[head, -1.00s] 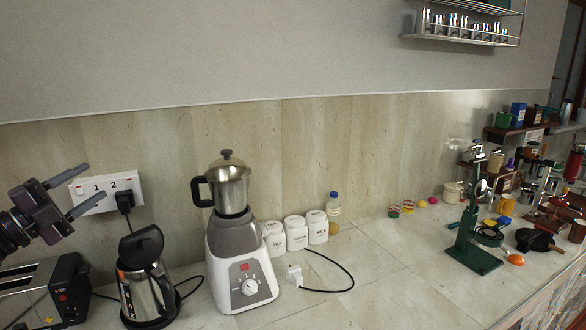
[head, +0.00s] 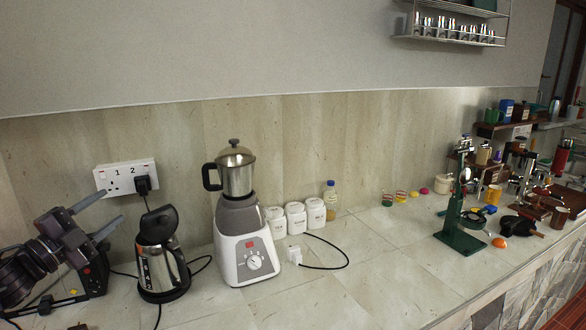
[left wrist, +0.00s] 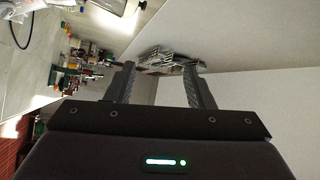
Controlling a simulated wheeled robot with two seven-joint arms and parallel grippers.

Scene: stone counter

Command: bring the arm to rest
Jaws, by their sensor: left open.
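My left gripper (head: 106,213) is at the left of the head view, its two fingers apart and nothing between them. My right gripper is in neither view.
A steel kettle (head: 160,262) stands close to the gripper's right. A white mixer (head: 244,248) and white canisters (head: 296,219) stand further right. A double socket (head: 120,180) with a black plug is on the wall. The front middle of the counter (head: 370,290) is clear.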

